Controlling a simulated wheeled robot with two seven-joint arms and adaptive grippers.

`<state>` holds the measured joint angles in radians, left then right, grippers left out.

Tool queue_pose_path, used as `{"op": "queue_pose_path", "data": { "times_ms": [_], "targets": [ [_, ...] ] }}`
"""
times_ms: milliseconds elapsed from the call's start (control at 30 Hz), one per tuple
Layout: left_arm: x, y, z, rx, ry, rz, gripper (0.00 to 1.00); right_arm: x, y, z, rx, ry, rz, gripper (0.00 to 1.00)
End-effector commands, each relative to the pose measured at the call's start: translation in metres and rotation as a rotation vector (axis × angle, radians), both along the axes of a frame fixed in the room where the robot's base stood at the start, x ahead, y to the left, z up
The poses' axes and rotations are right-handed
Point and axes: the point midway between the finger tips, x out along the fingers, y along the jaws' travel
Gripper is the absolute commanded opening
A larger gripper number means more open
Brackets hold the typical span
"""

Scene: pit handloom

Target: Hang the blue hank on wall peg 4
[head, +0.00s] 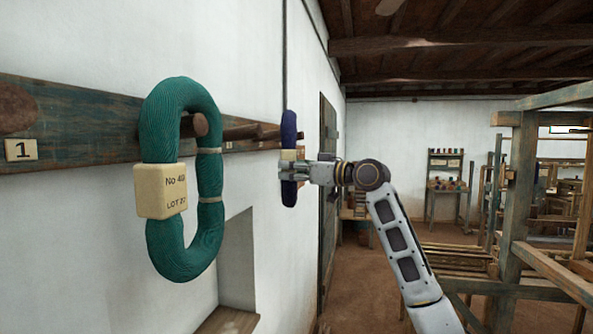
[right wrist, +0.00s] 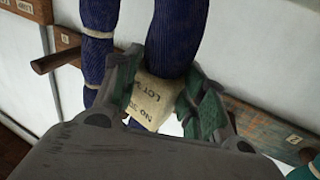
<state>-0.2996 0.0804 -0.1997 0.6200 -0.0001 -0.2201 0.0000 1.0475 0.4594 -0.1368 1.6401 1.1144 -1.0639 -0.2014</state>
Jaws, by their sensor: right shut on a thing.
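The blue hank (head: 289,128) is a dark blue loop with a cream label, seen nearly edge-on beside the wall in the head view. My right gripper (head: 291,170) is shut on it at the label. In the right wrist view, the green-padded fingers (right wrist: 162,95) sit on both sides of the label (right wrist: 152,100), with blue strands (right wrist: 92,45) rising above. A wooden peg (right wrist: 55,58) projects just left of the hank there. Whether any peg passes through the loop cannot be told. The plate for peg 4 cannot be read. My left gripper is out of view.
The peg board (head: 75,125) runs along the white wall, with plate 1 (head: 20,150) at left. A green hank (head: 182,240) hangs large in the foreground. More pegs (head: 240,132) stick out beyond it. Loom timbers (head: 520,190) stand at right; brown floor lies between.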

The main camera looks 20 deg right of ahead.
Motion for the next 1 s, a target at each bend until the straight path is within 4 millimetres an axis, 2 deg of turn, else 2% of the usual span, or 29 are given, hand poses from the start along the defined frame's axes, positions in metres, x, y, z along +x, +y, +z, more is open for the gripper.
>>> {"op": "queue_pose_path", "data": {
  "times_ms": [633, 1000],
  "targets": [
    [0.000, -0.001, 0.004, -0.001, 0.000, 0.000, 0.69, 0.013, 0.020, -0.001, 0.000, -0.001, 0.000, 0.14],
    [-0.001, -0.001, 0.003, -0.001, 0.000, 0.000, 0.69, 0.019, 0.028, -0.012, -0.002, 0.003, 0.000, 0.14]
  ]
}}
